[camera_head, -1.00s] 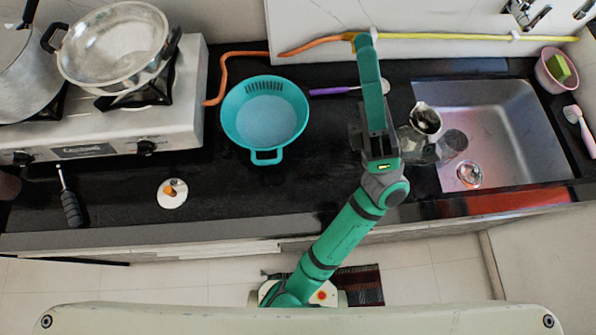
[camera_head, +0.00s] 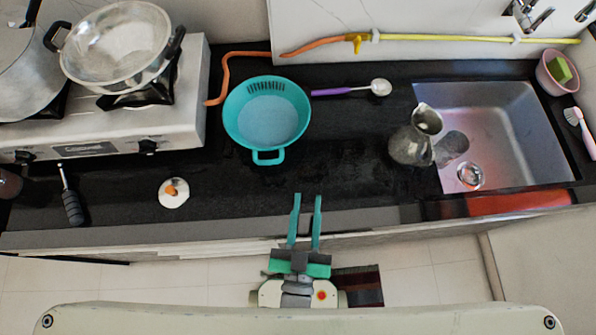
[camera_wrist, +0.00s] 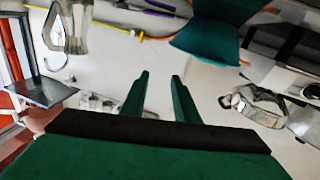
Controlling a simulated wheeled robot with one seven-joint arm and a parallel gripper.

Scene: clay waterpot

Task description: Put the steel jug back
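The steel jug (camera_head: 408,146) stands upright on the black counter at the left edge of the sink (camera_head: 500,130). Its mouth faces up and to the right. A jug-like metal shape (camera_wrist: 68,28) also shows at the top left of the wrist view. My gripper (camera_head: 307,200) is drawn back near the counter's front edge, well left of and nearer than the jug. Its two green fingers are parallel with a clear gap between them and nothing in it. The gap also shows in the wrist view (camera_wrist: 160,78).
A teal colander (camera_head: 266,118) and a purple-handled spoon (camera_head: 350,90) lie left of the jug. A gas stove (camera_head: 110,125) with pans fills the left. A white disc (camera_head: 174,193) lies near the front. Counter between the colander and the jug is clear.

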